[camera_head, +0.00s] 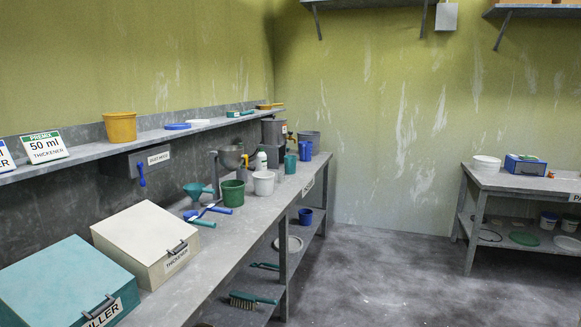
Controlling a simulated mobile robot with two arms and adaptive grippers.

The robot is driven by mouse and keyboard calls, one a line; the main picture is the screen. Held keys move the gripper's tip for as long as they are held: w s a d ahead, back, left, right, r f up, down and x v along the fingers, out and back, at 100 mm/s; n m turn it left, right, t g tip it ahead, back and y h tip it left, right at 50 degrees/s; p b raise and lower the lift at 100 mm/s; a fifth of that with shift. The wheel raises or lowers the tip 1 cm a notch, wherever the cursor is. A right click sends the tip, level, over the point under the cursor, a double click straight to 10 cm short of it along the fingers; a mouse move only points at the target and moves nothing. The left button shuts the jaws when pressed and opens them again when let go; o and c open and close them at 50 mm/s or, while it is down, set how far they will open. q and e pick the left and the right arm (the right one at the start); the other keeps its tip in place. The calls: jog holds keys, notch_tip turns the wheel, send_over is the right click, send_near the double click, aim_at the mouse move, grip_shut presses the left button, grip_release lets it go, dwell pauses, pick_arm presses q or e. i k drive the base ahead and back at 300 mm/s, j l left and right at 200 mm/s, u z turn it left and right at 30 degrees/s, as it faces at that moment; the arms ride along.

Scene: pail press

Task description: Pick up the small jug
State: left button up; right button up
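Neither of my grippers is in view. Several cup- or jug-like vessels stand on the long grey workbench (238,235). They are a green pot (233,193), a white pot (264,183), a small teal vessel (290,164) and a blue vessel (305,150). A blue mug-like vessel (305,216) sits on the shelf below the bench. They are small in the picture, and I cannot tell which one is the small jug.
A cream thickener box (135,232) and a teal filler box (55,277) fill the near bench. A teal funnel (194,190) and blue tools (205,212) lie beyond them. A yellow pail (120,127) stands on the wall shelf. Open floor (390,285) separates the right table (500,180).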

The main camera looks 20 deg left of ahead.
aim_at(289, 161)
jog(key=i+u, duration=0.1)
jog(key=i, duration=1.7)
jog(key=i+u, duration=0.15)
jog(key=i, duration=0.35)
jog(key=i+l+u, duration=0.15)
jog(key=i, duration=0.35)
jog(key=i+l+u, duration=0.15)
jog(key=i, duration=0.35)
jog(key=i+l+u, duration=0.15)
jog(key=i, duration=0.35)
jog(key=l, duration=0.1)
